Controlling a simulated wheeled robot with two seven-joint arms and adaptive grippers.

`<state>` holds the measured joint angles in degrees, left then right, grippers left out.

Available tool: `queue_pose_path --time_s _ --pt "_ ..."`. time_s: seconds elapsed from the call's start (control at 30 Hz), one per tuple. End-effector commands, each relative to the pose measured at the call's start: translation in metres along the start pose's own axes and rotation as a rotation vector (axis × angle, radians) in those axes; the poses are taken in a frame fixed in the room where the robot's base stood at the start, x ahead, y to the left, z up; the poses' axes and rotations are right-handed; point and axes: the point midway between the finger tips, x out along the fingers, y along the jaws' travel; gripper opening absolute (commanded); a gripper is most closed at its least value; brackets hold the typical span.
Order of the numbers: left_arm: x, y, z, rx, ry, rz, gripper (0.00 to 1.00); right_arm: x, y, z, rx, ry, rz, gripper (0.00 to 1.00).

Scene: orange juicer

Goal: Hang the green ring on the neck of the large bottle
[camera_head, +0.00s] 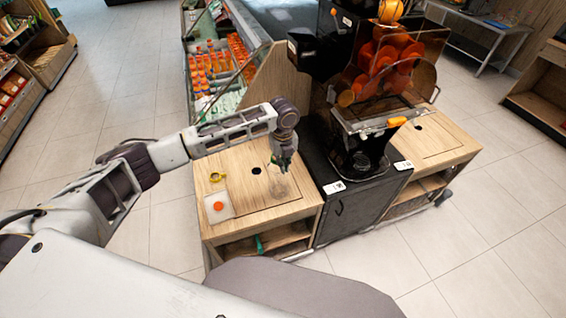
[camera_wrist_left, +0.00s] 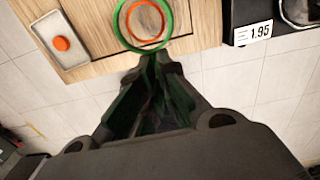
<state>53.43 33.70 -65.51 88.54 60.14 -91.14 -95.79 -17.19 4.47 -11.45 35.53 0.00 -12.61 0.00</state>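The green ring (camera_wrist_left: 120,22) is at the top of the left wrist view, at the tips of my left gripper (camera_wrist_left: 153,58). The gripper's fingers come together on the ring's near edge. Through the ring I see an orange ring-shaped rim (camera_wrist_left: 133,35), seemingly at the top of a clear container. I cannot tell whether the green ring is around it or only above it. In the head view my left gripper (camera_head: 284,164) points down over the wooden counter, just above a faint clear bottle (camera_head: 281,187). My right gripper is not in view.
A yellow ring (camera_head: 216,177) and a pale tray (camera_head: 213,216) with an orange cap (camera_head: 218,206) lie on the left of the wooden counter (camera_head: 240,186). The counter has a dark hole (camera_head: 256,170). The black juicer stand (camera_head: 345,208) is close on the right.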

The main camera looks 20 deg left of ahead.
Motion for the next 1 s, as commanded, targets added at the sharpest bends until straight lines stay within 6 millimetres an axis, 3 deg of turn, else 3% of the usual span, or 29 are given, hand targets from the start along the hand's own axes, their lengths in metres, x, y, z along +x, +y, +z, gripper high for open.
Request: queue_pose_path --time_s 0.67,0.9,1.0 --pt "0.0035 0.0001 0.0000 0.000 0.000 0.000 0.00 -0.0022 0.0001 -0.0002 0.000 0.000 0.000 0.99" --pt "0.0035 0.0001 0.0000 0.000 0.000 0.000 0.30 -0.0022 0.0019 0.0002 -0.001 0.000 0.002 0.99" --pt "0.0035 0.0001 0.0000 0.000 0.000 0.000 0.30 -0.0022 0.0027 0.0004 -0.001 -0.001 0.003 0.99"
